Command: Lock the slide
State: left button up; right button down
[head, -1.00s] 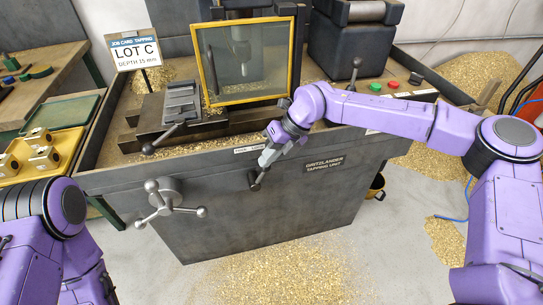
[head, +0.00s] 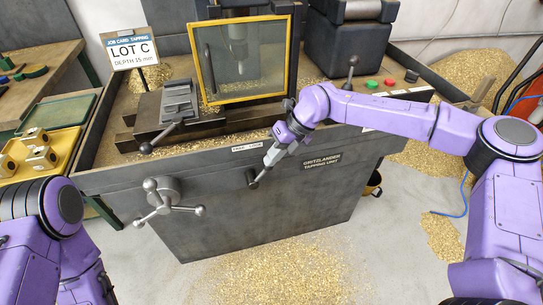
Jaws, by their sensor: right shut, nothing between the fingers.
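A small dark lever (head: 253,182) is on the front face of the grey tapping unit, below a small white label (head: 247,147) whose words seem to read FREE and LOCK. My right gripper (head: 264,171) reaches down in front of the panel, its fingers shut and empty. Its tips are at or very near the lever; whether they touch it I cannot tell. The gripper and the small scale hide which way the lever points. The slide with its grey vise (head: 180,98) sits on the bed behind the front edge. My left gripper is out of view at the lower left.
A three-armed handwheel (head: 160,195) juts from the front panel, left of the lever. A ball-ended lever (head: 147,147) overhangs the front edge. A yellow-framed guard (head: 206,72) stands above the bed. Brass chips cover the floor in front (head: 275,270).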

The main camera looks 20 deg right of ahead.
jog(key=r, duration=0.1)
jog(key=a+r+p, duration=0.1)
jog(key=r+p, duration=0.1)
jog(key=shift+s+a, duration=0.2)
jog(key=shift+a, duration=0.05)
jog(key=d+v, duration=0.1)
jog(key=v, duration=0.8)
jog(key=shift+s+d+b, duration=0.2)
jog(key=shift+d+b, duration=0.1)
jog(key=shift+b, duration=0.1)
